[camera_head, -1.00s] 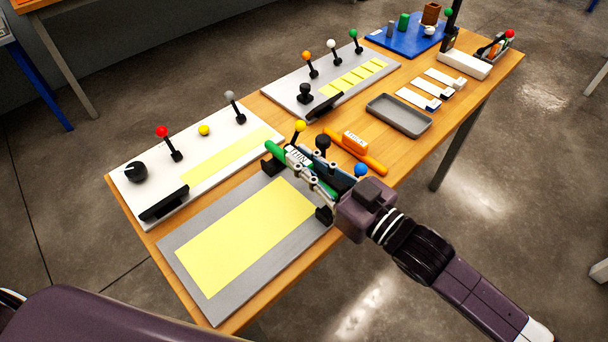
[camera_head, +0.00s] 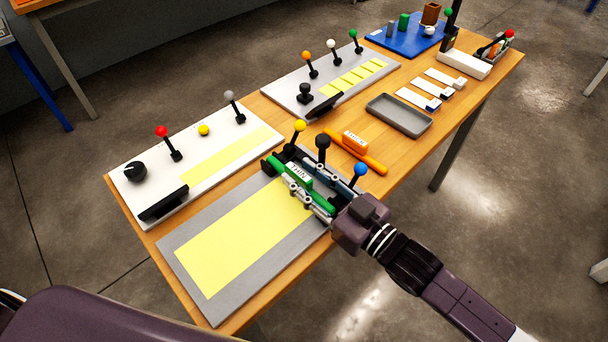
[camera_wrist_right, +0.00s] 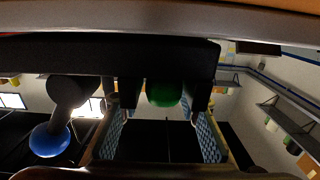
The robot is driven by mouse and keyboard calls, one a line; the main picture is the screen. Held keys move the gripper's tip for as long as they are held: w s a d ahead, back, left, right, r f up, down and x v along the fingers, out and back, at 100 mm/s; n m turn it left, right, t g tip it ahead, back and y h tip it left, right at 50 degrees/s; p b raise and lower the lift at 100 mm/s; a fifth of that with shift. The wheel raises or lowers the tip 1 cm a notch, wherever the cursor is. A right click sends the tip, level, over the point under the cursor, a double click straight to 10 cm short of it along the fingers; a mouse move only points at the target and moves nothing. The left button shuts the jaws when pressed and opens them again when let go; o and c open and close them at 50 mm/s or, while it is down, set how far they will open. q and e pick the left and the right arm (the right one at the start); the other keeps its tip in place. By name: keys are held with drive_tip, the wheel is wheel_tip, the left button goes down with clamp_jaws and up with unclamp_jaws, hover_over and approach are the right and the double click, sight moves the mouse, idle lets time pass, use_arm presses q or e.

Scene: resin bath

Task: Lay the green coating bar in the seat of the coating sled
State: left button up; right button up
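The green coating bar (camera_head: 317,195), with a white label reading THIN (camera_head: 299,174), lies low along the dark coating sled (camera_head: 268,165) at the far end of the grey board. In the right wrist view its round green end (camera_wrist_right: 164,93) sits between two black prongs of the sled (camera_wrist_right: 60,55). It appears to rest in the seat, though its underside is hidden. My right gripper (camera_head: 305,174) is around the bar from the right. Its fingers (camera_wrist_right: 166,135) stand apart in the wrist view, with the green end between and clear of the pads. My left gripper is not in view.
Yellow (camera_head: 299,126), black (camera_head: 323,141) and blue (camera_head: 360,169) knobs rise close to my right gripper. An orange bar (camera_head: 372,163) lies behind the sled. A grey tray (camera_head: 399,116) stands farther right. The board's yellow sheet (camera_head: 240,240) is clear.

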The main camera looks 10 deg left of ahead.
drive_tip(key=shift+r, duration=0.15)
drive_tip(key=b+v, duration=0.1)
drive_tip(key=v, duration=1)
drive_tip(key=shift+s+d+b, duration=0.1)
drive_tip(key=shift+b, duration=0.25)
drive_tip(key=shift+s+d, duration=0.2)
drive_tip(key=shift+d, duration=0.1)
idle(1.5)
